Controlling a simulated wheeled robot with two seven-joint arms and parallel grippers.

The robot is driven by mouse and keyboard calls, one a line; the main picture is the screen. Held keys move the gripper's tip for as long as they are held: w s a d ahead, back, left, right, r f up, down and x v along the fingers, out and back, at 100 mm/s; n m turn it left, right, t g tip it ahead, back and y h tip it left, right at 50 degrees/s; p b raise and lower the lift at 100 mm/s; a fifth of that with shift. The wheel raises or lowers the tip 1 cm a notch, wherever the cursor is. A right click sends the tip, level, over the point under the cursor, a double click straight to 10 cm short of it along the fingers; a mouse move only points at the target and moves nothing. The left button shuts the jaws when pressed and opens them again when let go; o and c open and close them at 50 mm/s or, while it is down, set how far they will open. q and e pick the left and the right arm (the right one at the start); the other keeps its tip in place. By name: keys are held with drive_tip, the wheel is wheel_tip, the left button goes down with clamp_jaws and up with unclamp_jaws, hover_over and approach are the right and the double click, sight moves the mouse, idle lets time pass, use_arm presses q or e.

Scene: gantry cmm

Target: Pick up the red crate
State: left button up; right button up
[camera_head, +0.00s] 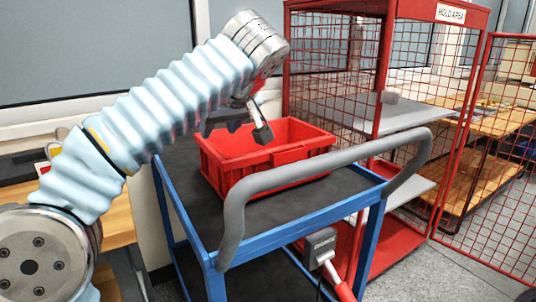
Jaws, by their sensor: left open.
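The red crate (308,138) is an open-topped plastic box. It stands upright on the dark top shelf of a blue cart, near the cart's far side. My left gripper (248,133) hangs over the crate's left part, with its fingers pointing down. It is open, and no object shows between its fingers. The forearm and fingers hide part of the crate's far left rim. I cannot tell whether the fingers touch the crate. My right gripper is not in view.
The blue cart (297,229) has a thick grey handle (300,172) along its near side, in front of the crate. A red mesh cage (384,60) marked "HOLD AREA" stands behind and to the right, its mesh door open. A grey device with a red handle (320,243) hangs below the handle.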

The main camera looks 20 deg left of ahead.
sight(210, 146)
use_arm(q)
drive_tip(key=b+x, duration=0.1)
drive_tip(key=x, duration=0.4)
drive_tip(key=shift+a+f, duration=0.2)
drive_tip(key=x, duration=0.6)
drive_tip(key=shift+a, duration=0.1)
clamp_jaws()
idle(0.9)
